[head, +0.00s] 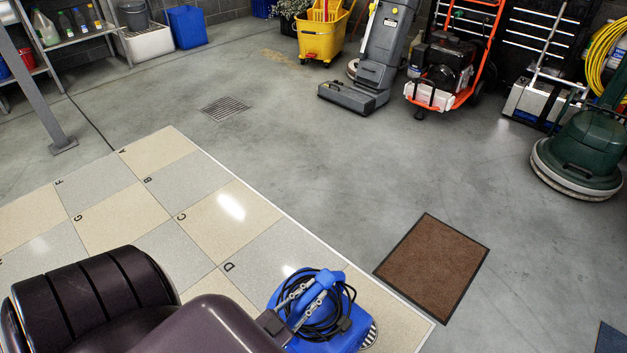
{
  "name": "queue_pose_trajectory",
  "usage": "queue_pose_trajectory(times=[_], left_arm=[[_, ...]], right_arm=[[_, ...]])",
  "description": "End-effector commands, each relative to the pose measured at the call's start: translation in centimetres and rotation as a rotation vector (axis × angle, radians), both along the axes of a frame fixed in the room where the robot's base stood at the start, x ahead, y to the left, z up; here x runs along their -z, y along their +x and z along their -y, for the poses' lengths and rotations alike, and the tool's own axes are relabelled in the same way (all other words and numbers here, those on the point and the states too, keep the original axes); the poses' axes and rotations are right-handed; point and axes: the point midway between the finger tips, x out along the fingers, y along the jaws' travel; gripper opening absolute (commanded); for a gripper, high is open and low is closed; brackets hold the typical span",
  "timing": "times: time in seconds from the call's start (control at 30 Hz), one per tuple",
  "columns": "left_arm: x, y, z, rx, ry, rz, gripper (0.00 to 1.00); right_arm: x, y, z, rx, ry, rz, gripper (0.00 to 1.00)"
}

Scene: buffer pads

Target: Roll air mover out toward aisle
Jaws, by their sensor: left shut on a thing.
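The blue air mover (346,338) stands at the bottom centre, on the tiled pad (205,250) near its right edge. A black cord is coiled around its top, and a round grille shows at its right side. My left gripper (310,298) is shut on the air mover's blue handle. My dark left arm covers part of the pad and the area left of the machine. The air mover's lower part is cut off by the frame. My right gripper is out of view. Open grey floor (330,165), the aisle side, lies beyond the pad.
A brown mat (435,265) lies right of the pad. A floor drain (224,107) is set beyond it. A yellow mop bucket (322,35), grey floor machine (375,65), orange-framed machine (445,70) and green floor polisher (580,155) stand along the back. A metal post (40,95) stands left.

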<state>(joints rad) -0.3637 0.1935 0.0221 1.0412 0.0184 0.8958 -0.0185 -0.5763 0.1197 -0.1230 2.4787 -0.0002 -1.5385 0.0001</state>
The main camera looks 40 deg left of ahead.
Motion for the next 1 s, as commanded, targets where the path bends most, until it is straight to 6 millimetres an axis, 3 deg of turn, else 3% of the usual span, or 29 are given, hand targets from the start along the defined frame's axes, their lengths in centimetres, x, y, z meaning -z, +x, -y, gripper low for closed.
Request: queue_pose_trajectory(times=[0.03,0.07,0.2,0.57,0.67,1.0], left_arm=[[0.3,-0.5,-0.3,-0.002,0.006,-0.01,0.0],[0.4,-0.5,-0.3,-0.002,0.006,-0.01,0.23],[0.3,-0.4,-0.2,-0.002,0.005,-0.008,0.39],[0.2,-0.6,-0.1,-0.001,0.001,-0.006,0.39],[0.3,-1.8,-0.1,-0.001,0.001,-0.008,0.39],[0.2,-8.9,-0.4,-0.002,0.002,-0.009,0.39]], right_arm=[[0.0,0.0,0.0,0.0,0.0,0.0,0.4],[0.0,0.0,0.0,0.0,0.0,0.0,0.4],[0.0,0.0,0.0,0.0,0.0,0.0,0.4],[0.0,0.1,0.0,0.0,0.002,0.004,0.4],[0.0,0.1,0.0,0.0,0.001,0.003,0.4],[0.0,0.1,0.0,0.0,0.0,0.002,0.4]])
